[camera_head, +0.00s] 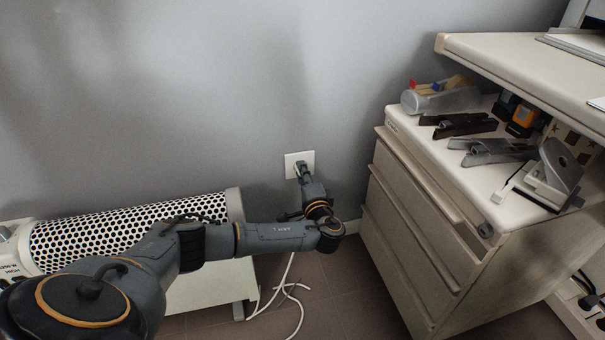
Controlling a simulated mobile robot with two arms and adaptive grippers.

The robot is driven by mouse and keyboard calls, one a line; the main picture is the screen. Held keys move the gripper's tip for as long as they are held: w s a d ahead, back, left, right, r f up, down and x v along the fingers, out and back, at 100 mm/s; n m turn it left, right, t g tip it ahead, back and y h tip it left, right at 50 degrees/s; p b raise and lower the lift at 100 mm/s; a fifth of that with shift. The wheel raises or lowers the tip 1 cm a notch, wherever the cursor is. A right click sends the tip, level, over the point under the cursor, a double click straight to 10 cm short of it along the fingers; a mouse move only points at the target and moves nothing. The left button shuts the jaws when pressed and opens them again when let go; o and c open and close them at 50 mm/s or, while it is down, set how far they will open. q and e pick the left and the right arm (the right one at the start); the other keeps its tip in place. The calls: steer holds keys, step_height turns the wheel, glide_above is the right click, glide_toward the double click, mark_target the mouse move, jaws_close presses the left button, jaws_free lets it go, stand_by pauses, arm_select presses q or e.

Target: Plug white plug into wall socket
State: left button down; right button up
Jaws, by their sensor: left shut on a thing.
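The white wall socket (291,164) is on the grey wall, left of the drawer cabinet. My left gripper (301,172) reaches up to the socket from below, its fingertips against or just in front of the plate. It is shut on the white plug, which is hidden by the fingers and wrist. I cannot tell whether the plug is in the socket. A white cable (289,272) hangs below my wrist and lies in loops on the floor. My right gripper is not in view.
A drawer cabinet (415,225) stands close on the right, with staplers (490,152) and a hole punch (548,178) on top. A desk top (520,65) overhangs it. The wall above the socket is clear.

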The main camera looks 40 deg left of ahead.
arm_select(q)
steer(key=shift+a+r, duration=0.1)
steer(key=c, duration=1.1)
jaws_free()
steer(key=shift+o, duration=0.2)
